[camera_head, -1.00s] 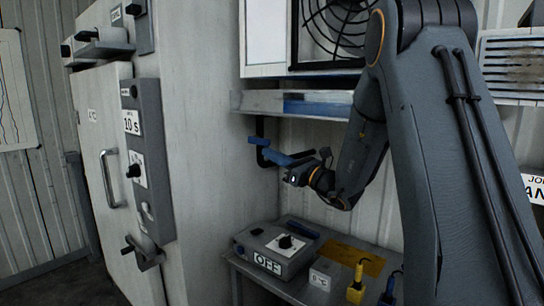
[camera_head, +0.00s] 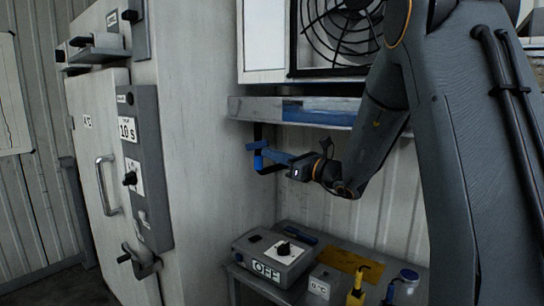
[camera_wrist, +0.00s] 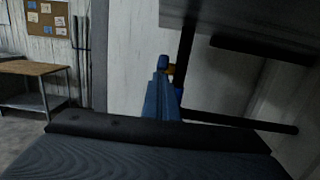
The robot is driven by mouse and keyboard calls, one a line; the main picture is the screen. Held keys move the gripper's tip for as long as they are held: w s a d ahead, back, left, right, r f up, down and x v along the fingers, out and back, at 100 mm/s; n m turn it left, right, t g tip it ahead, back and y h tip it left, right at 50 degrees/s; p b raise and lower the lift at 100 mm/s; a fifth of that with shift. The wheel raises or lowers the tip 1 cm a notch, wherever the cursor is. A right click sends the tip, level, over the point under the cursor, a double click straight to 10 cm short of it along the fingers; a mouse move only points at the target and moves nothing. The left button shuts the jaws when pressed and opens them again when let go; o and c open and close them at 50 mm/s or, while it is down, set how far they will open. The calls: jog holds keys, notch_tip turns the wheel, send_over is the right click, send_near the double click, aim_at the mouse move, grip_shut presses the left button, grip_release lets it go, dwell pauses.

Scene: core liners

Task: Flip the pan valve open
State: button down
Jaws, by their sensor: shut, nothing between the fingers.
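The pan valve's blue handle (camera_head: 250,147) sits on a thin black pipe under the grey drip pan (camera_head: 252,106), below the fan. My gripper (camera_head: 268,154), with blue fingers, points left at the pipe just right of and slightly below the handle. The fingers are shut and hold nothing. They overlap the pipe in the picture, and I cannot tell whether they touch the valve. In the wrist view the blue fingers (camera_wrist: 161,98) reach toward the valve (camera_wrist: 171,70), a small brass-coloured and blue part by the dark pipe. The fingers partly hide it.
A caged fan (camera_head: 343,25) is above the pan. Below stands a small table with a grey OFF box (camera_head: 272,262), a 0 °C block (camera_head: 322,283) and a yellow-handled tool (camera_head: 356,290). A tall white cabinet (camera_head: 205,150) stands close on the left. A wooden-topped bench (camera_wrist: 35,68) is farther off.

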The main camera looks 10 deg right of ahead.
jog(key=f+b+v, duration=0.2)
jog(key=b+v, duration=0.4)
jog(key=v, duration=0.5)
jog(key=shift+s, duration=0.15)
